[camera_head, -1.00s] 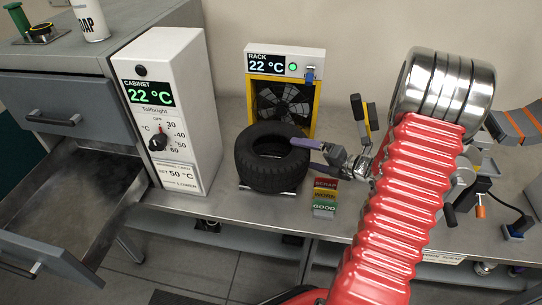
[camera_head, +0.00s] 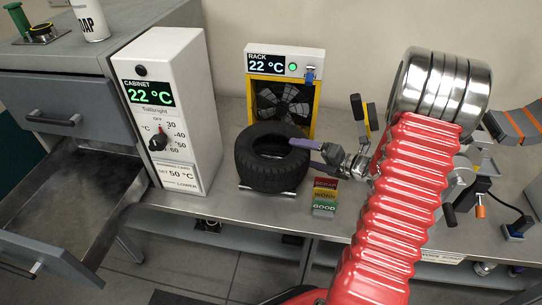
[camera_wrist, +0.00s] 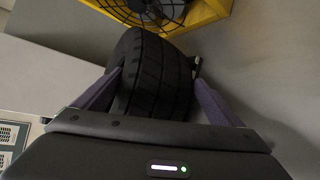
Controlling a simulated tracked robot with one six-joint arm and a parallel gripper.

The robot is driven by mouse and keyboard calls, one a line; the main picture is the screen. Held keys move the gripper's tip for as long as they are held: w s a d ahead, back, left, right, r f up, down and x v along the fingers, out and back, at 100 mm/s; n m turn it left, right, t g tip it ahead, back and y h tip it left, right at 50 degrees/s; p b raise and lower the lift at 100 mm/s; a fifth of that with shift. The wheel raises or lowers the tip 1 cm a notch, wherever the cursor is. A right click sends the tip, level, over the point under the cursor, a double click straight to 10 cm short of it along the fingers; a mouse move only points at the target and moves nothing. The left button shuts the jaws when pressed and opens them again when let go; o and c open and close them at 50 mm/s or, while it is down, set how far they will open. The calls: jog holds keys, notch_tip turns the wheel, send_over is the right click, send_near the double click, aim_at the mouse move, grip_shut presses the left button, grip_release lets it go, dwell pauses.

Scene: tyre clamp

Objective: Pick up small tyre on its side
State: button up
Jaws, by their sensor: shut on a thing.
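The small black tyre (camera_head: 262,174) lies on its side on the bench in front of the rack fan, its hole facing up. My gripper (camera_head: 301,152) reaches in from the right at the tyre's right side. One purple finger shows over the tyre's top rim; the other is largely hidden. In the wrist view the treaded tyre wall (camera_wrist: 152,85) stands between the two purple fingers of my gripper (camera_wrist: 157,82), which are shut on it. The far fingertips are partly hidden by the tyre.
The rack fan (camera_head: 285,105) in its yellow frame stands close behind the tyre. The white cabinet (camera_head: 185,120) stands to the left, near an open drawer (camera_head: 70,190). A stack of coloured label blocks (camera_head: 325,197) sits just right of the tyre, at the bench front.

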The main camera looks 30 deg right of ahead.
jog(key=shift+s+d+f, duration=0.1)
jog(key=shift+s+f, duration=0.05)
jog(key=shift+f, duration=0.1)
jog(key=c, duration=1.2)
jog(key=shift+o, duration=0.2)
jog(key=shift+r, duration=0.1)
jog(key=shift+r, duration=0.1)
jog(key=shift+r, duration=5.1)
